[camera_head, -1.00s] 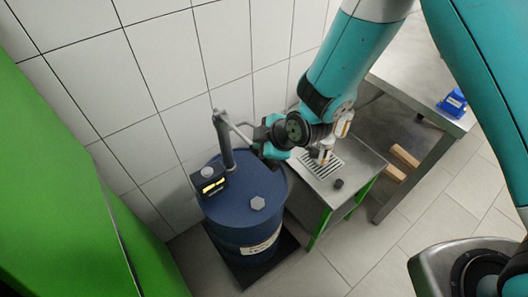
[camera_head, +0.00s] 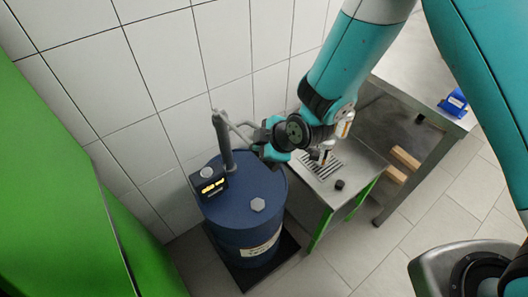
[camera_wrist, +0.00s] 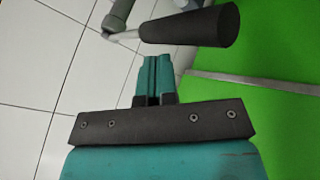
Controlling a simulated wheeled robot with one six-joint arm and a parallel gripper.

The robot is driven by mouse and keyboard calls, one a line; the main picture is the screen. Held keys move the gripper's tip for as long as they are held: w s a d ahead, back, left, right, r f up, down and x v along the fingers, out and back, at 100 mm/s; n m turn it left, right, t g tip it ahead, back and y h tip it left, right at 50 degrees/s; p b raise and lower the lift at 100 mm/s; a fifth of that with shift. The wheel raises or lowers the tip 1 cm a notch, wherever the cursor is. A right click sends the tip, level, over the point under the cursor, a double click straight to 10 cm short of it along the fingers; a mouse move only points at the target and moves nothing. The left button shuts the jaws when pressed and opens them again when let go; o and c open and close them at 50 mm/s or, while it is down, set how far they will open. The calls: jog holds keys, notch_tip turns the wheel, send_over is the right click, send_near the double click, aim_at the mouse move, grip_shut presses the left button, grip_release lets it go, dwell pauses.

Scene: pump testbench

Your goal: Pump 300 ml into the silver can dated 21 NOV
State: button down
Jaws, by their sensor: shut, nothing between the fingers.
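My gripper (camera_head: 262,152) is shut and empty beside the pump lever (camera_head: 234,131), above the blue drum (camera_head: 240,207). The wrist view shows the closed fingers (camera_wrist: 154,75) just below the black lever grip (camera_wrist: 190,25), apparently apart from it. The pump column (camera_head: 222,140) rises from the drum. A small display (camera_head: 212,187) on the drum shows yellow digits too small to read. Another similar can (camera_head: 343,127) shows behind my wrist. Neither date can be read.
The metal stand (camera_head: 352,165) with a slotted grate is right of the drum, with a small dark piece (camera_head: 339,184) on it. A metal table (camera_head: 405,62) carries a blue object (camera_head: 454,103). Green panels fill the left. Wooden blocks (camera_head: 405,157) lie below the table.

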notch_tip(320, 180, down, 9)
jog(key=b, duration=0.9)
jog(key=shift+s+d+f, duration=0.2)
jog(key=shift+s+d, duration=0.1)
jog(key=shift+s, duration=0.15)
dwell(6.2)
